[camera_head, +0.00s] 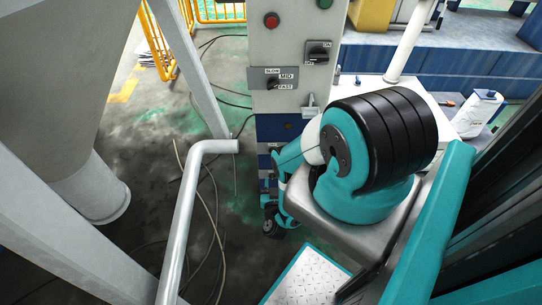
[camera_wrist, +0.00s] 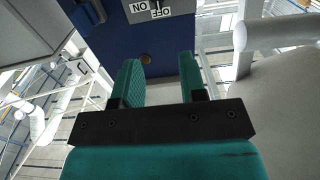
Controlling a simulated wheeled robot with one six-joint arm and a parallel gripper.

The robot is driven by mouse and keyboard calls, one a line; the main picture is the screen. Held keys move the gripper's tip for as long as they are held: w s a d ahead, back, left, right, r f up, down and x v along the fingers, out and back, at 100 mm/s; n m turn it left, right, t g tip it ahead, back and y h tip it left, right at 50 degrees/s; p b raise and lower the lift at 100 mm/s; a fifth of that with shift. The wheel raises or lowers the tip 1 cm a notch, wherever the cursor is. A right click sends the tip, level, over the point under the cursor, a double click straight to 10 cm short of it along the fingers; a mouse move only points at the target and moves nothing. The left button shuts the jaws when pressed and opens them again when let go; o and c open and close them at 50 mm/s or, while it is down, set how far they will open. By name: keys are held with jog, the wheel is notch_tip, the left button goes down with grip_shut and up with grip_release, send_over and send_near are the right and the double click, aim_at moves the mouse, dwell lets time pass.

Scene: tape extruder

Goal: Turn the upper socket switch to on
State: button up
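In the head view, a black rotary switch (camera_head: 318,53) with ON and OFF marks sits on the grey upper part of a control cabinet (camera_head: 264,50).
A SLOW/MID/FAST selector (camera_head: 272,84) is below the ON/OFF switch on the cabinet, and a red button (camera_head: 271,20) is above it. A grey pipe rail (camera_head: 184,215) stands left. Cables (camera_head: 213,225) lie on the floor. A brass round fitting (camera_wrist: 145,59) is on the blue panel.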

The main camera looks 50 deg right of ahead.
jog(key=b+x, duration=0.8)
jog(key=x, duration=0.6)
jog(key=shift+w+d, duration=0.1)
jog(key=shift+d, duration=0.05)
grip_shut()
